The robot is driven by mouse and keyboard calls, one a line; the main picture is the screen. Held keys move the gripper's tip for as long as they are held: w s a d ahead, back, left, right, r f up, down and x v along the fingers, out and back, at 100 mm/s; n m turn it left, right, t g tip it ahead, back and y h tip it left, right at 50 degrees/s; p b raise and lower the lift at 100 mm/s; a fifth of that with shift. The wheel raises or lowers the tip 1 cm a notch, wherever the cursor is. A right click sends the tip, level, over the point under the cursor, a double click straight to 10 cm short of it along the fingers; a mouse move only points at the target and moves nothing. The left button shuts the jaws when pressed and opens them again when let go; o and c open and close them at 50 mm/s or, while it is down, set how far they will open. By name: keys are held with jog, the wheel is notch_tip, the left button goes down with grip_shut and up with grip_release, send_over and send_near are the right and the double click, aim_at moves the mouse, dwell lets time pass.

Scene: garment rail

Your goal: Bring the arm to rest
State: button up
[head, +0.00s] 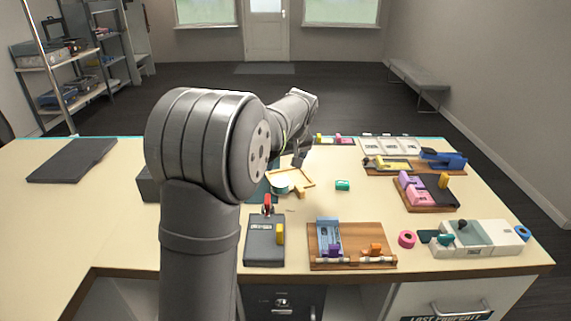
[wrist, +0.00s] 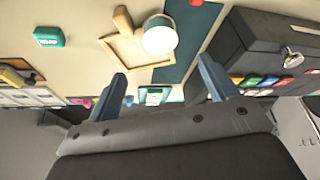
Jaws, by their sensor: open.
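My arm rises at the front of the bench and reaches out over its middle. My gripper (head: 299,160) hangs beyond the arm's elbow in the head view, above the bench's far middle part. In the wrist view my gripper (wrist: 163,84) shows two blue-grey fingers spread apart with nothing between them. A wooden frame (head: 301,179) lies near it, with a round green-and-white container (head: 280,187) at its corner. The frame (wrist: 142,53) and the container (wrist: 160,36) also show in the wrist view. Part of the bench behind my arm is hidden.
The bench (head: 110,210) is clear on the left except for a dark flat panel (head: 75,160). A green block (head: 342,185) lies right of the frame. Wooden boards with coloured parts (head: 352,258), a dark box (head: 264,250) and a pale tray (head: 508,240) stand front and right.

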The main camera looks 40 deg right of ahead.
aim_at(281, 182)
jog(key=shift+f, duration=0.15)
jog(key=x, duration=1.1)
jog(key=shift+f, duration=0.2)
jog(key=shift+w+d, duration=0.1)
jog(key=shift+w, duration=0.1)
jog(key=shift+r, duration=1.65)
jog(key=shift+f, duration=0.1)
